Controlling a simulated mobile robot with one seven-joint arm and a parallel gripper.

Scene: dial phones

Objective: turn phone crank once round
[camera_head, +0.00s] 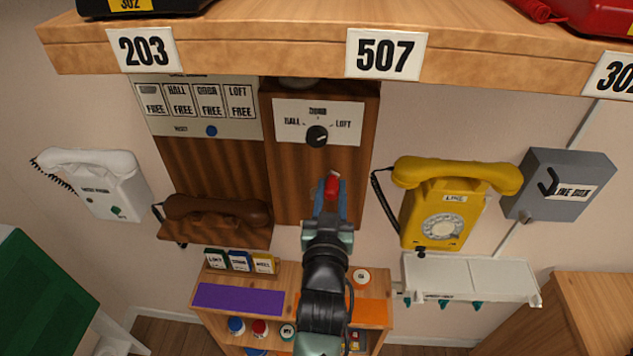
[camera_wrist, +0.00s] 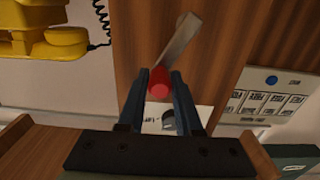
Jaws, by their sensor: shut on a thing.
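The phone crank has a red knob (camera_head: 332,184) in front of the middle wooden wall panel (camera_head: 372,125), below the black selector. In the wrist view its red knob (camera_wrist: 159,84) sits between my fingers, and a flat metal crank arm (camera_wrist: 178,38) runs from it toward the panel, tilted up and right in that picture. My gripper (camera_head: 330,193) is shut on the red knob; it also shows in the wrist view (camera_wrist: 159,78), with a dark finger on each side. The crank's pivot is hidden in the head view.
A black selector (camera_head: 317,136) is above the crank. A brown handset (camera_head: 217,211) is at left and a yellow dial phone (camera_head: 440,220) at right. A numbered wooden shelf (camera_head: 270,50) overhangs above. A low cabinet (camera_head: 283,275) stands below my gripper.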

